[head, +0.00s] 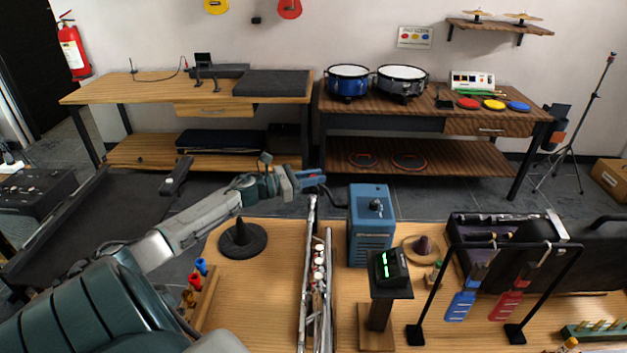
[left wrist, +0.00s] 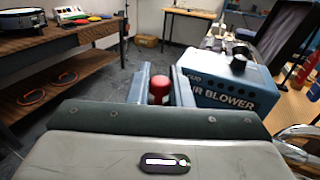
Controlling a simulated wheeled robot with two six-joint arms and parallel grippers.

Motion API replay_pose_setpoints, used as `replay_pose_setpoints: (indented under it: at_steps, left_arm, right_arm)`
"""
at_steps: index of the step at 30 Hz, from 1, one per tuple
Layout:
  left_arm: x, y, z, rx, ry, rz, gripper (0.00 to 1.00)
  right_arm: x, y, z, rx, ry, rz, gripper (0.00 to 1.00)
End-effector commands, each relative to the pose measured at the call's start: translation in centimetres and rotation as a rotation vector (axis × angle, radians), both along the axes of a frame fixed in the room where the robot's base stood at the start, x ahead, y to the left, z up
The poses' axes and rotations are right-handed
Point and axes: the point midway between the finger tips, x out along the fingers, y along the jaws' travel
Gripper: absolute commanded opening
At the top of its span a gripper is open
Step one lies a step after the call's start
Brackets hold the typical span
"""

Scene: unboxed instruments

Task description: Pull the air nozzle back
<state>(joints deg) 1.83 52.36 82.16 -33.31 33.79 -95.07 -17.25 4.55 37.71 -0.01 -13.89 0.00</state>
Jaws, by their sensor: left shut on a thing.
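The blue air blower (head: 370,228) stands upright on the wooden table, with a dark knob on top. Its lettered side shows in the left wrist view (left wrist: 235,92). My left gripper (head: 307,179) is to the left of the blower, above the table's back edge, and is shut on the air nozzle. The nozzle's red, rounded end (left wrist: 158,85) shows between the two fingers in the left wrist view; most of the nozzle is hidden by the gripper. A dark hose (head: 332,197) runs from near the gripper towards the blower. My right gripper is not in view.
A black cone stand (head: 242,239) sits at left. A rack with blue and red brushes (head: 461,305) stands at right.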

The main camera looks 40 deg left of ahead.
Motion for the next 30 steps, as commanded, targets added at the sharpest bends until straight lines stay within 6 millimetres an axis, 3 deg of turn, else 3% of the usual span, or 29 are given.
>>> replay_pose_setpoints:
  at_steps: [1,4,17,23,30]
  left_arm:
    - [0.2,0.2,0.4,0.003,-0.004,0.006,0.21]
    - [0.2,0.2,0.4,0.002,-0.005,0.005,0.37]
    - [-0.6,0.5,0.0,0.003,0.0,0.001,0.37]
    - [-2.7,1.5,-0.1,0.005,0.004,0.001,0.37]
    - [-5.3,2.9,0.3,0.003,0.005,0.001,0.37]
  right_arm:
    - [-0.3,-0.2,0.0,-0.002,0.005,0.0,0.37]
    - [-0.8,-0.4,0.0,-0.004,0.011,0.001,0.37]
    - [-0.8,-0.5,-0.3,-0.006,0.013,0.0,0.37]
    - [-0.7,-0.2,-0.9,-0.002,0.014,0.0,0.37]
    - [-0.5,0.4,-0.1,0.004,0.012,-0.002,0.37]
